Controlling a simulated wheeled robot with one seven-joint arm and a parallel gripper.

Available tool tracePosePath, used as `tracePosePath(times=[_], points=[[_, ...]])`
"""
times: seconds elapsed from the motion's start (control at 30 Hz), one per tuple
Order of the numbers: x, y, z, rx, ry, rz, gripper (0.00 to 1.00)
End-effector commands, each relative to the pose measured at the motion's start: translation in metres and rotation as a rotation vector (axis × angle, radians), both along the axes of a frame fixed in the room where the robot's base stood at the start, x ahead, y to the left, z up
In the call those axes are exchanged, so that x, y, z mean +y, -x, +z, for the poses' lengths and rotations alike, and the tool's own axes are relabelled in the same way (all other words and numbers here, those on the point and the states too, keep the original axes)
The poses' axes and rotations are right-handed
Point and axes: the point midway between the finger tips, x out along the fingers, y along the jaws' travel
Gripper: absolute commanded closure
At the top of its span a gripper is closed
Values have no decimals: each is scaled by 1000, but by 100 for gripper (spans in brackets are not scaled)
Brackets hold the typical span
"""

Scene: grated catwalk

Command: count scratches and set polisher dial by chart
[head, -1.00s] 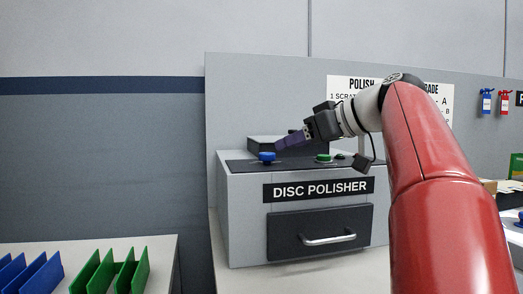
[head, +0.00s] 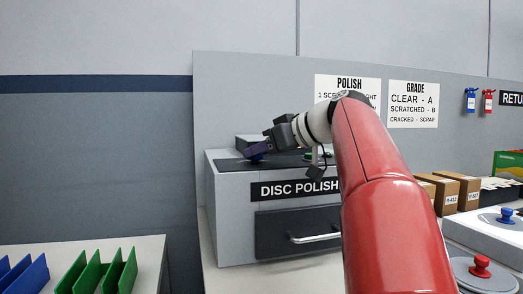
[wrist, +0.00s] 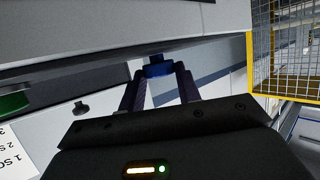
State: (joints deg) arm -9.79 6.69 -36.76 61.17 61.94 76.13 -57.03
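The grey disc polisher (head: 228,222) stands on a bench, with a closed drawer (head: 280,230) in front. A blue dial knob (head: 257,158) sits on its dark top at the left, mostly covered by my gripper (head: 254,149) in the head view. In the wrist view the blue knob (wrist: 158,68) lies between my two separated fingertips (wrist: 159,78); I cannot tell whether they touch it. No disc or scratches can be made out.
A green button (head: 308,156) is right of the dial, partly hidden. A GRADE chart (head: 413,104) hangs on the panel. Green (head: 98,272) and blue (head: 22,276) racks stand at lower left. Boxes (head: 446,192) and a red knob (head: 481,266) are at right.

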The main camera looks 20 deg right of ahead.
Motion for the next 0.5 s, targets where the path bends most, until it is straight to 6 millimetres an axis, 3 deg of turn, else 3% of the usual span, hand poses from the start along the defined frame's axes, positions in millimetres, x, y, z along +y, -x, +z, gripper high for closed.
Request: tracePosePath(times=[0.03,0.1,0.5], points=[[0,0,0,0,0,1,80],[0,0,0,0,0,1,90],[2,2,-2,-4,0,-80,90]])
